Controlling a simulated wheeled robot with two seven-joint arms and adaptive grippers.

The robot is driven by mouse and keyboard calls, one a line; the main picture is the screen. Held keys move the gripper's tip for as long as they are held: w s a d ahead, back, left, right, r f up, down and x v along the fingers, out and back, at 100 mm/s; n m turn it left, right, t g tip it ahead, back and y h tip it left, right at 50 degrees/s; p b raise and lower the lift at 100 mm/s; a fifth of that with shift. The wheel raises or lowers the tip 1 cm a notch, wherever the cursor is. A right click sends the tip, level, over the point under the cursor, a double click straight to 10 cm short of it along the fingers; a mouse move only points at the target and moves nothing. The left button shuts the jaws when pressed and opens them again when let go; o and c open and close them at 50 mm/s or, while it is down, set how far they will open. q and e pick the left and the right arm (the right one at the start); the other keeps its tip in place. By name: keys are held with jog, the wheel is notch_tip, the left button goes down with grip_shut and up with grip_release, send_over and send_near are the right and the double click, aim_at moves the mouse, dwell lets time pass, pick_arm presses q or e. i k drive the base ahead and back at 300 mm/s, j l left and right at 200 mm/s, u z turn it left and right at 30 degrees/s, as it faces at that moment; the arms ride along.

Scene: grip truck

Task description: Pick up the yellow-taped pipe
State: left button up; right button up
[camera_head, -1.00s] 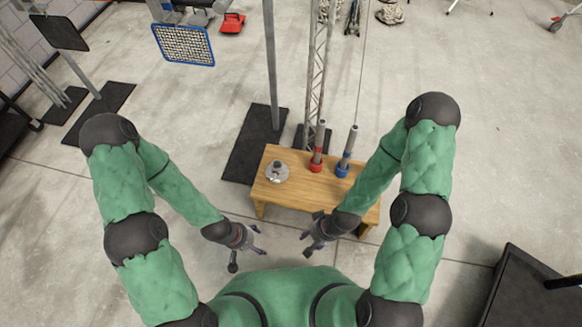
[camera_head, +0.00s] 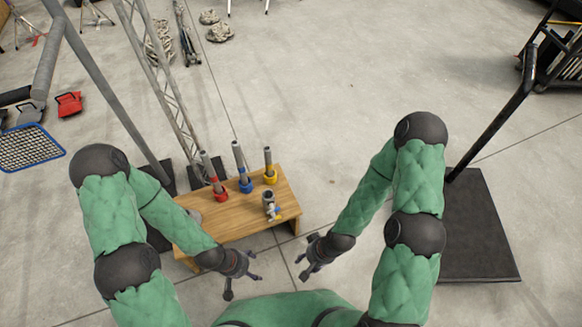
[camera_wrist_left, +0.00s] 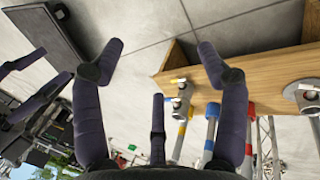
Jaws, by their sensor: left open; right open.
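The yellow-taped pipe (camera_head: 268,160) stands upright at the right of a row on the wooden table (camera_head: 232,213), grey with a yellow band at its base. A red-banded pipe (camera_head: 213,176) and a blue-banded pipe (camera_head: 240,165) stand to its left. My left gripper (camera_head: 245,270) is open and empty, in front of the table and apart from the pipes. In the left wrist view, its spread fingers (camera_wrist_left: 160,55) have nothing between them; the yellow band (camera_wrist_left: 181,130) shows beyond them. My right gripper (camera_head: 306,262) is open and empty, right of the table's front corner.
A metal fitting (camera_head: 269,205) stands on the table in front of the yellow-taped pipe. A lattice truss (camera_head: 165,85) and a pole rise behind the table's left side. A black base plate (camera_head: 478,225) lies at right.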

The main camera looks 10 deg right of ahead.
aim_at(267, 154)
jog(key=i+l+u, duration=0.25)
jog(key=i+l, duration=0.15)
jog(key=l, duration=0.2)
jog(key=i+l+u, duration=0.15)
jog(key=l, duration=0.2)
jog(key=u, duration=1.15)
